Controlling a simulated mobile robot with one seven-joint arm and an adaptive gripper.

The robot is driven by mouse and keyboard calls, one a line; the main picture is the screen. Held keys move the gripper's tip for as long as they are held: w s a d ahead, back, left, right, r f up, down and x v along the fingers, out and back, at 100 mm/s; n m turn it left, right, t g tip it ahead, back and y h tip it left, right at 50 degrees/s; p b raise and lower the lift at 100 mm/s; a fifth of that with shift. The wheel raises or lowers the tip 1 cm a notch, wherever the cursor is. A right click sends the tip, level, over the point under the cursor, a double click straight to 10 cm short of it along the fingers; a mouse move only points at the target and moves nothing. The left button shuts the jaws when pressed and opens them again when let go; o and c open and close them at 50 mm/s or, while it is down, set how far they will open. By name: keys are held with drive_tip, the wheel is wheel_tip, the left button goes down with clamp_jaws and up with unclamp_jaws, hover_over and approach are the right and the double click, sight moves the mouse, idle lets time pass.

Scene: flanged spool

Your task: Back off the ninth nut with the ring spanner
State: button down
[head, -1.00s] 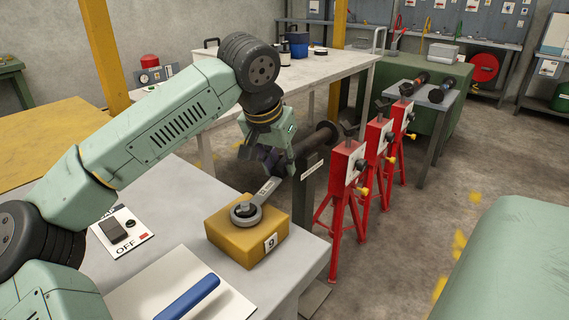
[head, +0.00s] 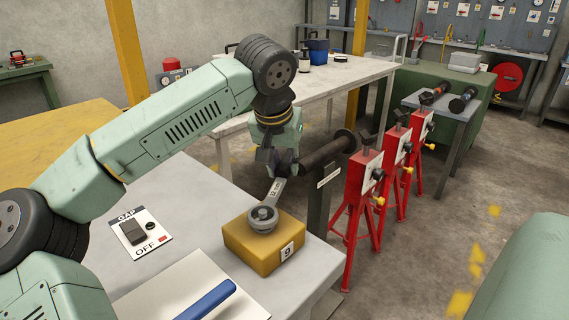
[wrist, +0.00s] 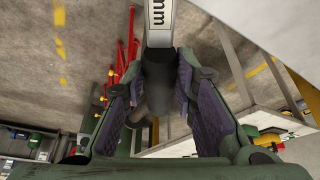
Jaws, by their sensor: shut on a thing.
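The ring spanner (head: 274,193) is a grey steel bar with its ring end over the nut (head: 263,213) on top of a yellow block (head: 262,246) marked 9. The ring hides most of the nut. My gripper (head: 279,166) is shut on the far end of the spanner's handle, beyond the block. In the wrist view the spanner's shank (wrist: 159,22), with "mm" printed on it, runs up from between the purple-padded fingers of my gripper (wrist: 160,75). The handle points away from me and slightly right.
A dark flanged spool (head: 322,155) lies just right of my gripper on a grey post. Red stands (head: 364,190) stand to the right. A GAP/OFF card (head: 140,234) and a blue-handled tool (head: 208,300) on a pale sheet lie on the grey bench.

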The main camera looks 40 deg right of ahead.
drive_tip(key=shift+r+p, duration=1.95)
drive_tip(key=shift+r, duration=0.55)
drive_tip(key=shift+w, duration=0.1)
